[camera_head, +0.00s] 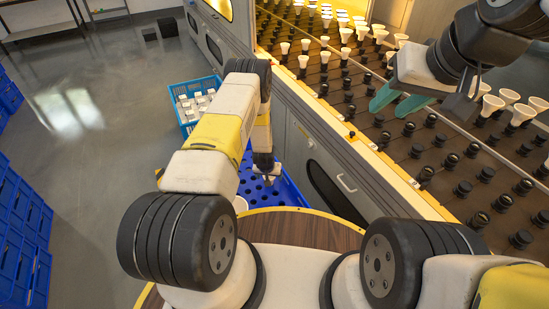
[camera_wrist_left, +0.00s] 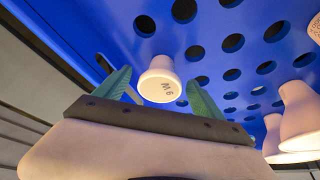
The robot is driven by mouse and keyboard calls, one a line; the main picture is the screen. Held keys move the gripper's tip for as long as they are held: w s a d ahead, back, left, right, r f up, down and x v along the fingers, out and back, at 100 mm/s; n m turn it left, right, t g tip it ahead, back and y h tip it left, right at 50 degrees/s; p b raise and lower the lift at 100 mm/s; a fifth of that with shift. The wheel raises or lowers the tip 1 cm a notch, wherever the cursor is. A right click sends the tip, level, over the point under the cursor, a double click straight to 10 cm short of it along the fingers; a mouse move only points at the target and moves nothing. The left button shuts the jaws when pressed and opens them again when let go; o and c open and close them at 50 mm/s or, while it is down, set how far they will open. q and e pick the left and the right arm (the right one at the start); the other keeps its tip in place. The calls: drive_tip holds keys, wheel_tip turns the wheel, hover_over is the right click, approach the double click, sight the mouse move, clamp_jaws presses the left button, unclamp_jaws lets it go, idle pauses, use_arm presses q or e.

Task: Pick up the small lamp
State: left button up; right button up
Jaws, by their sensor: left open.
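A small white lamp (camera_wrist_left: 160,82) with dark marks on its face hangs or stands at the blue perforated tray (camera_wrist_left: 225,70) in the left wrist view. My left gripper (camera_wrist_left: 160,90) is open. Its green fingers appear on either side of the small lamp, and I cannot tell whether they touch it. In the head view my left gripper (camera_head: 266,172) reaches down over the blue tray (camera_head: 262,197), and the lamp there is mostly hidden by it. My right gripper (camera_head: 398,102) is open and empty above the rack of sockets, its two teal fingers apart.
Larger white lamps (camera_wrist_left: 298,115) sit at the right of the tray in the left wrist view. In the head view, a lit rack (camera_head: 410,150) holds many sockets and white lamps. A blue crate (camera_head: 188,85) with white items stands on the floor. Blue crates (camera_head: 20,225) line the left.

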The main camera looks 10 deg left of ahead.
use_arm(q)
drive_tip(key=shift+c, duration=0.5)
drive_tip(key=c, duration=1.4)
drive_tip(key=shift+r, duration=0.1)
